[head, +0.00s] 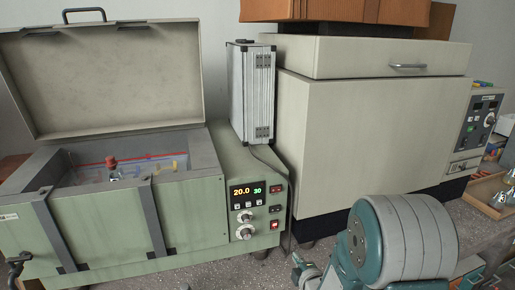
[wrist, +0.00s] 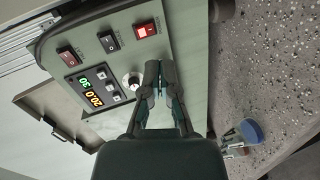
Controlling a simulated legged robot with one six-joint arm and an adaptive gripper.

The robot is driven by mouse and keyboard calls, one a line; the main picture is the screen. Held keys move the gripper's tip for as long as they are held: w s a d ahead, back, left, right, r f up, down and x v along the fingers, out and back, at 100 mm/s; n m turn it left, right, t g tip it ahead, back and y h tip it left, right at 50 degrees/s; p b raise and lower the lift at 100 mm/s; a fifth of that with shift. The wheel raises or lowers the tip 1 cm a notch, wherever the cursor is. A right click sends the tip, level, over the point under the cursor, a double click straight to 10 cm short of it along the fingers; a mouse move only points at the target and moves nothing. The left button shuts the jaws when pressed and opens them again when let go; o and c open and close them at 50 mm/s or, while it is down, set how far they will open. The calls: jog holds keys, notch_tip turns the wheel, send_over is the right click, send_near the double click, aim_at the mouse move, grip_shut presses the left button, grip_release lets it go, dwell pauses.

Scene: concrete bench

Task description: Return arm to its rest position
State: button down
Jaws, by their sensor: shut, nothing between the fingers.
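My gripper (wrist: 160,68) is shut and empty in the wrist view. Its fingertips are close together in front of the green control panel, beside a silver knob (wrist: 131,80); I cannot tell whether they touch anything. In the head view my arm's large pale and teal link (head: 405,240) fills the lower right, in front of the bench. The fingertips cannot be made out clearly there.
A green water bath (head: 110,225) with its lid (head: 105,80) raised stands at left; its display (head: 246,190) reads 20.0 and 30. A silver case (head: 252,92) stands behind the panel. A large beige oven (head: 360,120) stands at right. A blue-capped container (wrist: 250,132) is on the speckled bench.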

jog(key=s+d+r+m+g+h, duration=0.25)
jog(key=r+m, duration=0.25)
jog(key=r, duration=0.3)
jog(key=s+r+m+g, duration=0.2)
jog(key=s+r+m, duration=0.1)
jog(key=s, duration=0.5)
jog(key=s+r+m+g, duration=0.2)
jog(key=s+r+m, duration=0.2)
jog(key=s, duration=0.5)
jog(key=s+r+m+g, duration=0.2)
jog(key=s+m, duration=0.4)
jog(key=s, duration=0.3)
jog(key=shift+s+d+r+m+h, duration=0.15)
jog(key=shift+d+r+m+h, duration=0.25)
jog(key=shift+r, duration=0.3)
jog(key=shift+a+g, duration=0.1)
jog(key=shift+g, duration=0.15)
